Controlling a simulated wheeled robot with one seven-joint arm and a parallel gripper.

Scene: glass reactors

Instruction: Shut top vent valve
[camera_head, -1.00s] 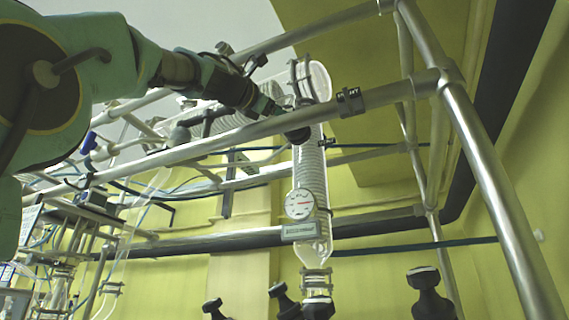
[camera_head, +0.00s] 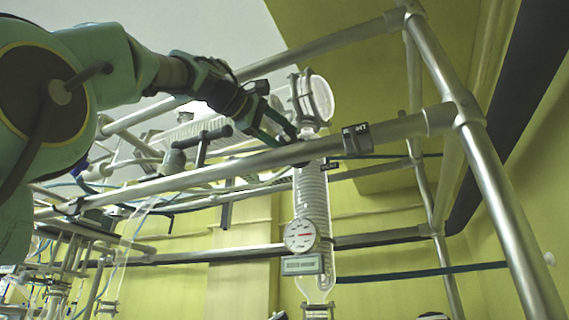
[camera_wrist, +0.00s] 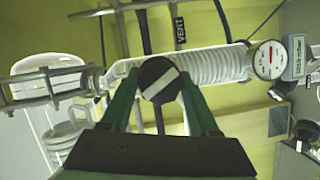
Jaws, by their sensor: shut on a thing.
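The top vent valve's knob (camera_wrist: 159,80) is round and black with a white stripe, seen face-on in the wrist view. The stripe runs diagonally, from lower left to upper right. My gripper (camera_wrist: 160,88) has its two green fingers on either side of the knob and is shut on it. In the head view my gripper (camera_head: 288,133) reaches the upper part of the glass condenser (camera_head: 311,200), just above the front rail. The knob is mostly hidden there. A black VENT label (camera_head: 356,139) is on the rail to the right; it also shows in the wrist view (camera_wrist: 179,25).
A metal rail (camera_head: 230,168) crosses close below my gripper. A round gauge (camera_head: 300,236) and a small display box (camera_head: 301,264) sit low on the condenser. A thick upright pipe (camera_head: 495,185) stands at right. A T-shaped handle (camera_head: 202,140) is left of my gripper.

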